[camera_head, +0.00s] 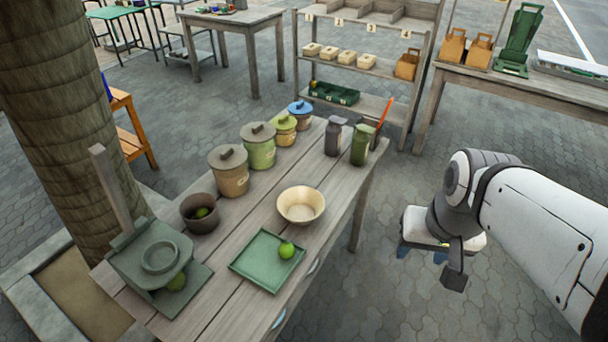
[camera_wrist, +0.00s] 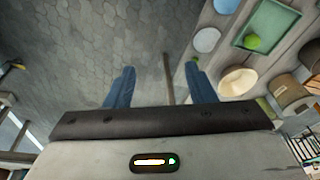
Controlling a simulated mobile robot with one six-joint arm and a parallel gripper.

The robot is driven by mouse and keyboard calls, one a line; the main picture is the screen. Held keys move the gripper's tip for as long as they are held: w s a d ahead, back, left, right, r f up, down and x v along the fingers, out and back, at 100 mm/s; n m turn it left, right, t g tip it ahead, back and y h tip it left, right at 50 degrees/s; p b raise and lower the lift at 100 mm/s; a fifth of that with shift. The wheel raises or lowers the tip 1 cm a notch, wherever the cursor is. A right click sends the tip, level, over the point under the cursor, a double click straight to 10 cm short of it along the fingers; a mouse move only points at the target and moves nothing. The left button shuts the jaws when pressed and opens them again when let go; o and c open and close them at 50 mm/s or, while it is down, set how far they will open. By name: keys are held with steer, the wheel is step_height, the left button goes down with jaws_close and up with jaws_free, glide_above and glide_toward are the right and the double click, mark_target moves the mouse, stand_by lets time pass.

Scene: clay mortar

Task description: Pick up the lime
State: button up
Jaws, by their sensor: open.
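A bright green lime (camera_head: 286,250) lies on a green square tray (camera_head: 258,279) near the table's front edge. The lime (camera_wrist: 252,41) and tray (camera_wrist: 291,22) also show at upper right in the wrist view. A dark clay mortar (camera_head: 201,226) holds a darker green fruit (camera_head: 202,212). My gripper (camera_head: 424,254) is off the table to the right of the tray, over the paving. Its blue fingers (camera_wrist: 161,86) are apart with nothing between them.
A cream bowl (camera_head: 301,206) stands behind the tray. Lidded jars (camera_head: 229,174) line the table's far side; two dark jugs (camera_head: 346,142) stand at its far end. A tree trunk (camera_head: 50,110) is at left. Open paving (camera_head: 370,290) lies right of the table.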

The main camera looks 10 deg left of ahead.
steer(key=w+a+f+m+g+y+b, duration=0.25)
steer(key=a+f+m+y+b, duration=0.2)
steer(key=a+f, duration=0.35)
steer(key=m+y+b, duration=0.9)
steer(key=m, duration=0.4)
glide_toward(293, 248)
steer(key=shift+h, duration=0.25)
steer(key=x, duration=0.4)
steer(key=shift+s+a, duration=0.15)
steer(key=shift+s, duration=0.1)
steer(key=x, duration=0.7)
steer(key=shift+w+a, duration=0.25)
steer(key=shift+a, duration=0.15)
steer(key=c, duration=0.7)
